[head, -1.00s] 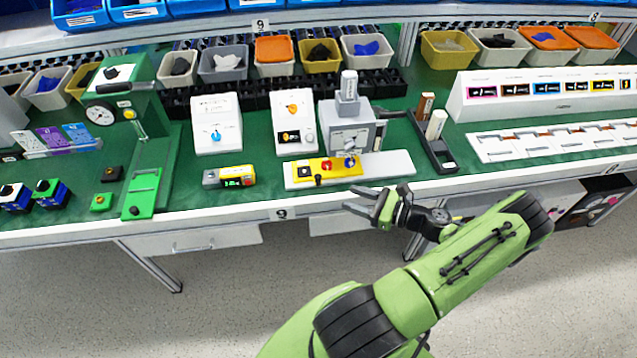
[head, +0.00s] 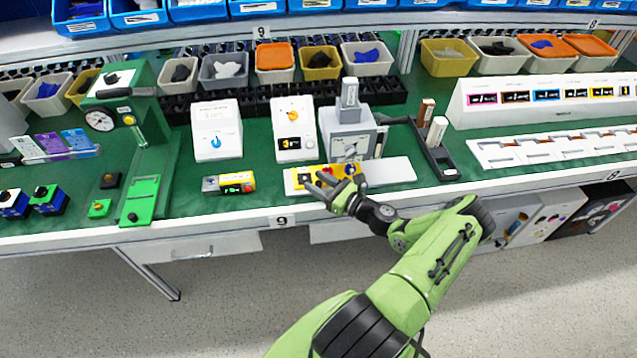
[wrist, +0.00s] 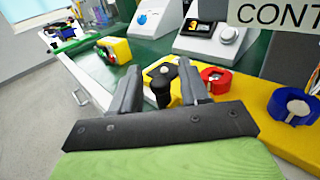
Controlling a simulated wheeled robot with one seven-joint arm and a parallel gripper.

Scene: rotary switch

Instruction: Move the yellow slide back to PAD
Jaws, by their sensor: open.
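The yellow slide (head: 334,170) lies on a white rail (head: 392,171) at the foot of the grey machine (head: 345,125), at the rail's left part. The wrist view shows the slide (wrist: 250,88) with a red ring holder (wrist: 216,80), a blue ring holder (wrist: 294,106) and a black knob (wrist: 160,90) at its near left end. My gripper (head: 316,181) is open at the slide's front left. In the wrist view its fingers (wrist: 158,72) lie on either side of the knob, with no clear contact. In the head view my gripper partly covers the slide and the knob.
White boxes with a blue knob (head: 216,130) and an orange knob (head: 293,128) stand behind. A black holder (head: 432,150) stands right. The table's front edge is close below my gripper.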

